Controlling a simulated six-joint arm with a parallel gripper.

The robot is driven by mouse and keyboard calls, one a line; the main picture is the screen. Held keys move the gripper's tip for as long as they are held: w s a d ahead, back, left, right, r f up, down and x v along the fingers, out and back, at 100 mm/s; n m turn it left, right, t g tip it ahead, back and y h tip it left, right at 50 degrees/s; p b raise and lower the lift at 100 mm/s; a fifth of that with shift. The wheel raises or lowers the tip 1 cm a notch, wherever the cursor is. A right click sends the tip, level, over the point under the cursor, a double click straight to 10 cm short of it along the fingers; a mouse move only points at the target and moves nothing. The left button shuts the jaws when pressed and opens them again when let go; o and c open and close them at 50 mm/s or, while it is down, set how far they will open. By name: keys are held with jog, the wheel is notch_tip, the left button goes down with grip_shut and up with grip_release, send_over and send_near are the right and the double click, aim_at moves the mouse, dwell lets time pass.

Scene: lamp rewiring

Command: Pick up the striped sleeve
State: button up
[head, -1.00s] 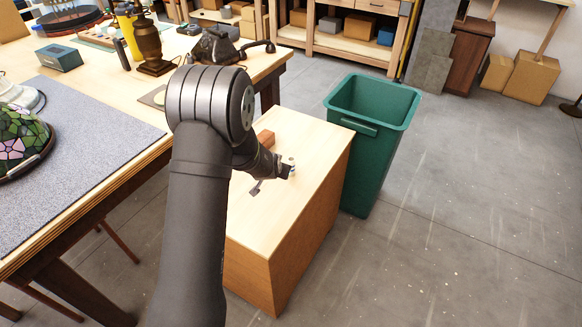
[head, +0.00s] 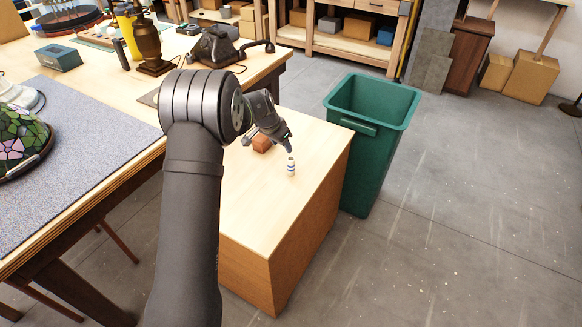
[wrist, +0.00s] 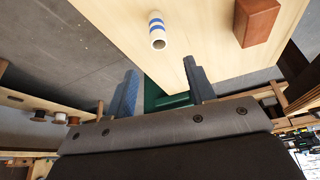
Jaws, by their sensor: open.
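The striped sleeve (head: 291,167) is a small white tube with blue bands. My gripper (head: 287,146) is just above and behind the sleeve in the head view. In the wrist view my gripper (wrist: 159,88) has its two fingers spread wide with nothing between them.
A reddish-brown block (head: 262,143) lies on the cabinet top near my gripper; it also shows in the wrist view (wrist: 257,20). A green bin (head: 372,140) stands against the cabinet's right side. The workbench (head: 120,75) is at left. The cabinet's front top is clear.

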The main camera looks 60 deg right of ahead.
aim_at(291, 160)
jog(key=x, duration=1.2)
jog(key=shift+s+d+f, duration=0.1)
jog(key=shift+s+f, duration=0.05)
jog(key=shift+s, duration=0.05)
jog(key=c, duration=1)
jog(key=shift+c, duration=0.2)
